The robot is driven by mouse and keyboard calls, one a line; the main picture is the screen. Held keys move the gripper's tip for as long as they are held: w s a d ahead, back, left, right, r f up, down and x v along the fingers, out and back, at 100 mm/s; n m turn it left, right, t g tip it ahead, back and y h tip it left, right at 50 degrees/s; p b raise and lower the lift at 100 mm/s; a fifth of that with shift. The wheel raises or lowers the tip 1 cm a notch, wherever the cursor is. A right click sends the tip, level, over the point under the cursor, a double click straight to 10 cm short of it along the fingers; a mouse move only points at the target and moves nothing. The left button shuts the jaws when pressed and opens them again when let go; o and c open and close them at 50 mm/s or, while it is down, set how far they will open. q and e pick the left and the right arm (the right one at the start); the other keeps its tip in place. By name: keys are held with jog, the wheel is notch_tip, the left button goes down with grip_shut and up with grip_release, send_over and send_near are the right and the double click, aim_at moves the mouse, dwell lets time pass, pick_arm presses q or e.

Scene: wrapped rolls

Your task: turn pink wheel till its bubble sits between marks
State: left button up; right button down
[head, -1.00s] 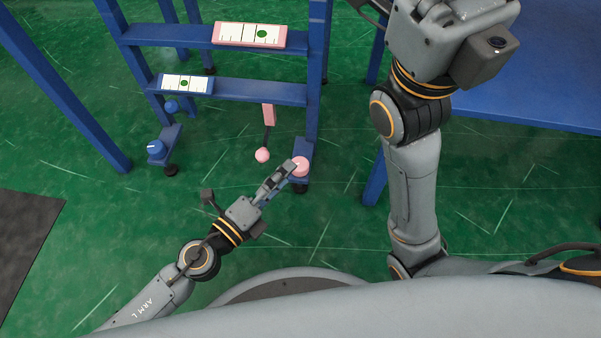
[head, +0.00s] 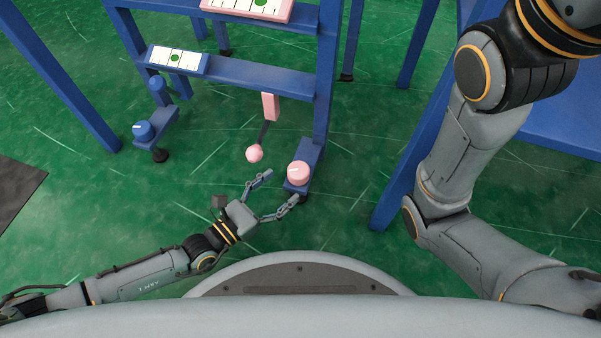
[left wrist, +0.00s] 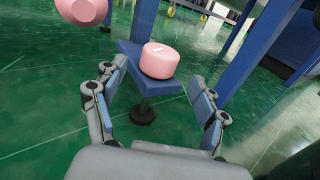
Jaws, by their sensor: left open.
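The pink wheel (head: 298,173) sits on a blue foot bracket of the blue frame. It also shows in the left wrist view (left wrist: 159,62), upright, with a pale line on top. My left gripper (head: 279,190) is open and empty, just left of and nearer than the wheel. In the left wrist view the wheel stands ahead, between and beyond the spread fingers (left wrist: 158,76). The pink-edged level (head: 240,7) lies on the upper rail, partly cut by the top edge. Its green bubble (head: 262,3) is right of the middle; its exact place against the marks is unclear. My right gripper is out of view.
A pink ball (head: 254,154) hangs on a dark rod left of the wheel. A blue wheel (head: 143,131) and a blue-edged level (head: 178,60) are at the left. A blue table leg (head: 400,180) stands at right. Green floor is open in front.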

aim_at(300, 171)
pick_arm(q)
jog(key=b+x, duration=0.2)
jog(key=x, duration=0.5)
jog(key=c, duration=1.2)
